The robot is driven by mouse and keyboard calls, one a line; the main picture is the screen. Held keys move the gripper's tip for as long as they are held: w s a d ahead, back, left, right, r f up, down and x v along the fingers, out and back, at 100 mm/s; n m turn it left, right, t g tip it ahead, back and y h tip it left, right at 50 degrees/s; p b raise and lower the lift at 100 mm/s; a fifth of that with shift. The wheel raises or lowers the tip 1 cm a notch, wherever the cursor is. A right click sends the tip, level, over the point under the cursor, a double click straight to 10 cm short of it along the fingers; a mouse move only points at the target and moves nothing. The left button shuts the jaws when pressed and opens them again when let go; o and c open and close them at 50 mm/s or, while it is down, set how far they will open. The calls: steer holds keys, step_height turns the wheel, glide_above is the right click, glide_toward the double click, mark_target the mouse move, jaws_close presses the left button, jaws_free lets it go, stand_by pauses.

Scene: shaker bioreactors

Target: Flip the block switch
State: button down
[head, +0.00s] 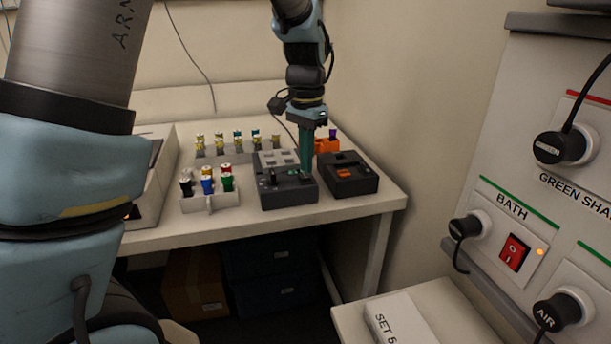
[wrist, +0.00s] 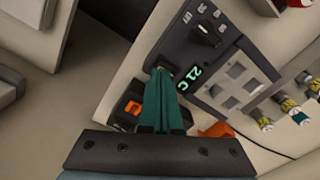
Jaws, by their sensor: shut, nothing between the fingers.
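The dark grey block heater (head: 288,195) stands on the white bench in the head view, with a pale well block on top and a black knob at its front left. In the wrist view the block heater (wrist: 178,45) shows its knob and a green display reading about 21 C. My gripper (head: 306,173) points down with its teal fingers closed and empty, at the right part of the heater's front panel. In the wrist view the fingertips (wrist: 160,73) are beside the display, at the panel's edge. I cannot make out the switch; the fingers may hide it. Contact is unclear.
The wall panel with a red BATH switch (head: 514,252) is at right.

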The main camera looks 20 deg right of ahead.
mark_target(306, 177)
steer(key=shift+f+b, duration=0.55)
steer(key=shift+f, duration=0.4)
stand_by(0.4)
steer(key=shift+r+p, duration=3)
steer(key=shift+r, duration=0.55)
